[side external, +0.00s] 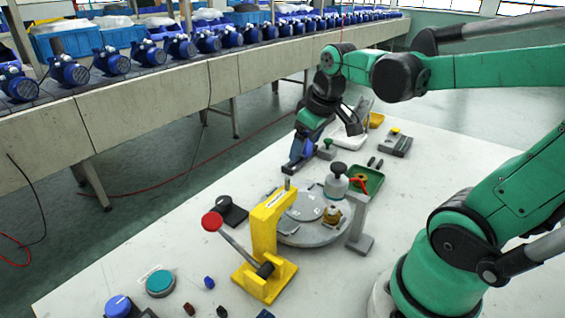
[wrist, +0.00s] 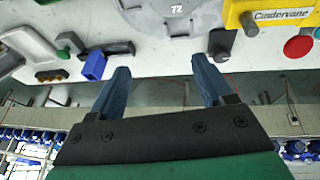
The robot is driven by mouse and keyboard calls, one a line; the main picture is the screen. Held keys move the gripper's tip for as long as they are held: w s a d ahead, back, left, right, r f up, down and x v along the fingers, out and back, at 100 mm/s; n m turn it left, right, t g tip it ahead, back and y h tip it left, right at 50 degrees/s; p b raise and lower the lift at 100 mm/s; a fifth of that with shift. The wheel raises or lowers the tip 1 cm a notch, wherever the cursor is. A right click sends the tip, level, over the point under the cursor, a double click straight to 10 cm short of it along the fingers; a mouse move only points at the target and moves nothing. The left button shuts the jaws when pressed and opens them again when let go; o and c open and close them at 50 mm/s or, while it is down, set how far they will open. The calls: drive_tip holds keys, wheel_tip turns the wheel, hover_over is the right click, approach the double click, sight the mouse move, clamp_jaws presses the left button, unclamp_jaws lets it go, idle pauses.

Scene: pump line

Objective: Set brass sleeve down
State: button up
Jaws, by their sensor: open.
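My gripper (side external: 299,160) is over the far left edge of the white table. In the wrist view my gripper (wrist: 161,68) has its two blue fingers wide apart, with nothing between them but the table edge and floor behind. A small brass-coloured piece (side external: 333,215) sits on the round grey plate (side external: 313,236), to the right of my gripper and apart from it. I cannot tell whether it is the brass sleeve. The wrist view shows only part of the round plate (wrist: 170,18), and no brass piece is visible on it there.
A yellow lever press (side external: 265,235) with a red knob stands beside the plate. A grey post (side external: 358,222) and a green tray (side external: 372,178) are to its right. A blue block (wrist: 95,65) lies near the left finger. A conveyor (side external: 150,95) with blue pumps runs behind.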

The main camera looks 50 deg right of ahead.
drive_tip(key=a+t, duration=0.1)
drive_tip(key=a, duration=0.2)
drive_tip(key=a+t+y, duration=0.1)
drive_tip(key=a, duration=0.2)
drive_tip(key=a+f+t, duration=0.1)
drive_tip(key=a, duration=0.3)
drive_tip(key=shift+s+a+f+y, duration=0.1)
drive_tip(key=shift+s+y, duration=0.2)
drive_tip(key=shift+s, duration=0.05)
idle(0.3)
